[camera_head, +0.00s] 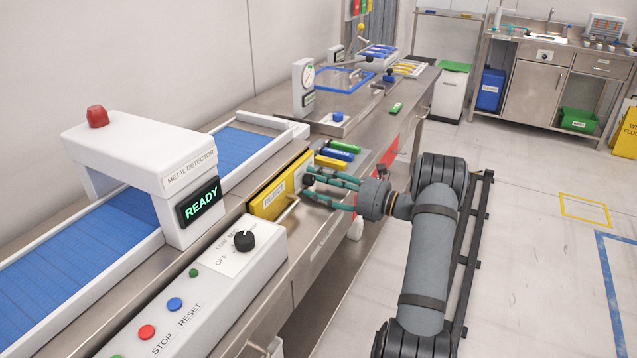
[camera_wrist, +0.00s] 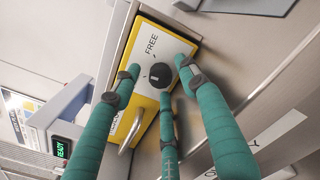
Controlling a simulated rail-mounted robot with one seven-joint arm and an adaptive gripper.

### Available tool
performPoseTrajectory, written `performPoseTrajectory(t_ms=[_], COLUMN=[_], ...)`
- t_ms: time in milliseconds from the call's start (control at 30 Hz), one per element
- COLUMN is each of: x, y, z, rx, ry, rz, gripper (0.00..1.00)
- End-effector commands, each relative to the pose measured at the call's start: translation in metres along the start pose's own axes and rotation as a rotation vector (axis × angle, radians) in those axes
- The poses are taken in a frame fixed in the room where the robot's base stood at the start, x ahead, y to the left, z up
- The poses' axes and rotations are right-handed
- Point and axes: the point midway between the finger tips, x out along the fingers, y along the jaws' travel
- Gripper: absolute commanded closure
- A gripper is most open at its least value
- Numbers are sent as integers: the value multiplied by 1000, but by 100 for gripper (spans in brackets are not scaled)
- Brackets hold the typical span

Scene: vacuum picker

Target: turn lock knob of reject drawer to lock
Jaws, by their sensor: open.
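The reject drawer has a yellow front (camera_head: 268,198) on the side of the metal bench, and it also shows in the wrist view (camera_wrist: 148,22). It carries a pale plate marked FREE (camera_wrist: 151,44) and a round black lock knob (camera_wrist: 159,76) with a light mark on its face. The drawer looks closed. My three-fingered gripper (camera_head: 308,181) is open in front of the drawer. In the wrist view its fingertips stand spread around the knob; I cannot tell whether they touch it. A LOCK marking is not readable in either view.
A bar handle (camera_wrist: 126,134) stands out from the drawer beside the fingers. A control box with a black dial (camera_head: 244,240) and the metal detector (camera_head: 150,160) stand left of the drawer. Coloured bars (camera_head: 338,154) lie behind it.

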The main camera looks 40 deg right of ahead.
Motion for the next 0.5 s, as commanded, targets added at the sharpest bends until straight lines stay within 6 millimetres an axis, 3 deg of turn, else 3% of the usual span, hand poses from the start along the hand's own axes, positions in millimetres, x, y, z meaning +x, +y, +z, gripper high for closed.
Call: performPoseTrajectory(t_ms=[233, 500], x=[-14, -69], y=[-2, -1], z=[1, 0], rx=[1, 0], ry=[-2, -1], rz=[-4, -4], gripper=[57, 57])
